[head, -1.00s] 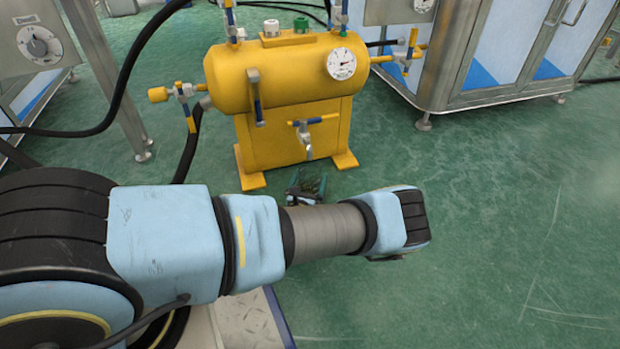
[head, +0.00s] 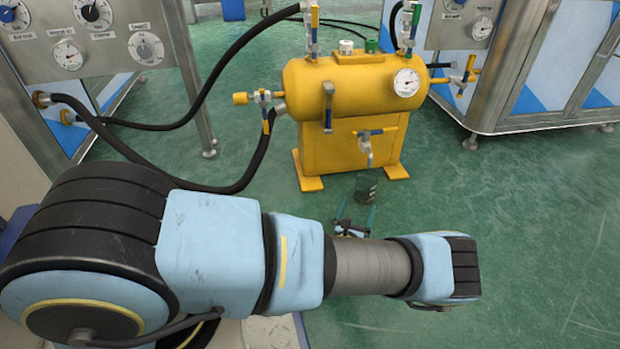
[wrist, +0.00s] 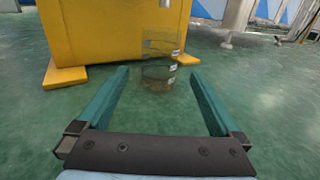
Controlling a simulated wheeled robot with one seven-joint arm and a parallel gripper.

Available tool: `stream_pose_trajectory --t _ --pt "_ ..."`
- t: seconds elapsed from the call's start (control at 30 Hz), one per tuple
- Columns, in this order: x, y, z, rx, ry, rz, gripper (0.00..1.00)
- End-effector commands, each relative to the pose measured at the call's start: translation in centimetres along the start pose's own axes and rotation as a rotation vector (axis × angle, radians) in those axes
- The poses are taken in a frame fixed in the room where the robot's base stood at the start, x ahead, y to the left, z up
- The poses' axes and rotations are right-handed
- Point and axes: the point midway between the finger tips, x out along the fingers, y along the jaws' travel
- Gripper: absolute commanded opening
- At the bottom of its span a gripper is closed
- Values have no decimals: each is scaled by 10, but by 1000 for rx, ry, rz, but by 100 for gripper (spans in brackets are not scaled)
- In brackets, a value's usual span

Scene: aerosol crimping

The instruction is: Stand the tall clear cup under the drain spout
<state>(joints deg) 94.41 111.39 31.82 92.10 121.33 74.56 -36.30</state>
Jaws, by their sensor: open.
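The tall clear cup (head: 366,187) stands upright on the green floor, in front of the yellow tank and below its drain spout (head: 367,154). In the wrist view the cup (wrist: 160,62) is just beyond the fingertips, centred between their lines, with the spout's lower end (wrist: 165,4) above it. My gripper (head: 358,209) is open and empty, its teal fingers pointing at the cup; it also shows in the wrist view (wrist: 159,80). The fingers look apart from the cup. I cannot tell whether the cup is exactly centred under the spout.
The yellow tank (head: 340,90) stands behind the cup on yellow feet (head: 310,184). A black hose (head: 230,178) curves along its left side. Steel cabinets (head: 530,75) stand at the right and a gauge panel (head: 100,35) at the left. The floor to the right is clear.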

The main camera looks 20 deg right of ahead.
Motion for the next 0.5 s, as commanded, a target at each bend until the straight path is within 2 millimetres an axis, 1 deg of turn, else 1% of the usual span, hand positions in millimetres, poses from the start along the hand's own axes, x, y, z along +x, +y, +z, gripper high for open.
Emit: stream_pose_trajectory --t 0.1,0.17,0.27,0.37,0.4,0.47,0.5 --pt "0 1 1 -1 -1 5 100" --pt "3 6 6 -9 -7 32 100" --pt "11 34 27 -43 -28 160 100" --pt "15 89 62 -109 -62 397 100" --pt "13 115 78 -145 -75 511 100" --pt "3 154 99 -202 -90 690 100" --pt "-7 178 112 -242 -97 806 100"
